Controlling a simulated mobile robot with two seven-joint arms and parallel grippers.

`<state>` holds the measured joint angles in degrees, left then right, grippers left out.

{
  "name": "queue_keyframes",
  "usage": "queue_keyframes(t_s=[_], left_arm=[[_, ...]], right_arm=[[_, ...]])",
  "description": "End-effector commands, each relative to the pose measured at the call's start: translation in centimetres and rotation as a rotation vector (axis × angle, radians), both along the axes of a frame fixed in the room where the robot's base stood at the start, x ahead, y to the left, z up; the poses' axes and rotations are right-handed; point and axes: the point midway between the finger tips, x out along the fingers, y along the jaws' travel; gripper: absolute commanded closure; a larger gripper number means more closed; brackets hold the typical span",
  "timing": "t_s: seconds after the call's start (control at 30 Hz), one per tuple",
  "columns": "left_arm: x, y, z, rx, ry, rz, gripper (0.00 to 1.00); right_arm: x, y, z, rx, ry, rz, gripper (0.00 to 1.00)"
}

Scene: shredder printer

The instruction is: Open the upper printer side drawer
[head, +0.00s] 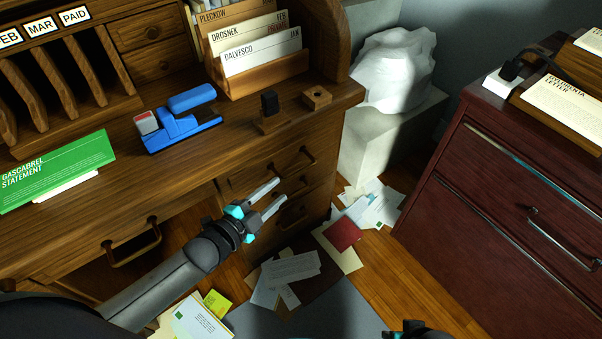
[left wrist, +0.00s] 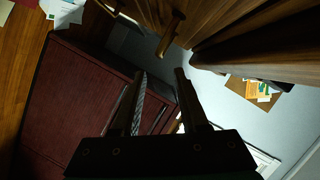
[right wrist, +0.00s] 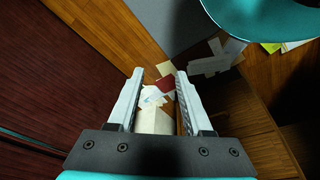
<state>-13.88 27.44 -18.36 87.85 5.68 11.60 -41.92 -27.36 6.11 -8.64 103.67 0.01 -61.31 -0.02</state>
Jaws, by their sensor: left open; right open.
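No printer is in view. A dark red cabinet (head: 470,235) stands at the right, with a shiny strip (head: 500,150) along its upper front and a metal handle (head: 560,238) lower down; its drawer fronts look shut. The brown desk (head: 180,175) has a column of small handled drawers (head: 240,184), which also look shut. My left gripper (head: 282,191) is open and empty in front of these desk drawers, touching nothing I can make out. My right gripper (right wrist: 160,73) is open and empty, with the red cabinet on the left of its view; only its top shows in the head view.
Papers (head: 290,275) and a red booklet (head: 342,233) lie on the wooden floor between desk and cabinet. A white crumpled bag (head: 393,70) sits on a pale block behind. A blue hole punch or stapler (head: 185,125) and a card holder (head: 285,75) stand on the desk.

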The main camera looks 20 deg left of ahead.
Motion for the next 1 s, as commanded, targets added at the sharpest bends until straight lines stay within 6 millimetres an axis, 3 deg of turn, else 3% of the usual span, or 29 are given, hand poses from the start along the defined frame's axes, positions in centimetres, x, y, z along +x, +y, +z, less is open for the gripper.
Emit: queue_keyframes(t_s=[0.7,1.0], left_arm=[[7.5,-2.8,-1.9,-0.001,0.0,-0.001,0.56],[9.3,-3.4,-2.3,-0.001,0.002,0.001,0.56]], right_arm=[[2.3,0.3,7.4,0.017,-0.114,-0.005,0.5],[2.3,0.3,9.8,0.021,-0.146,-0.006,0.5]])
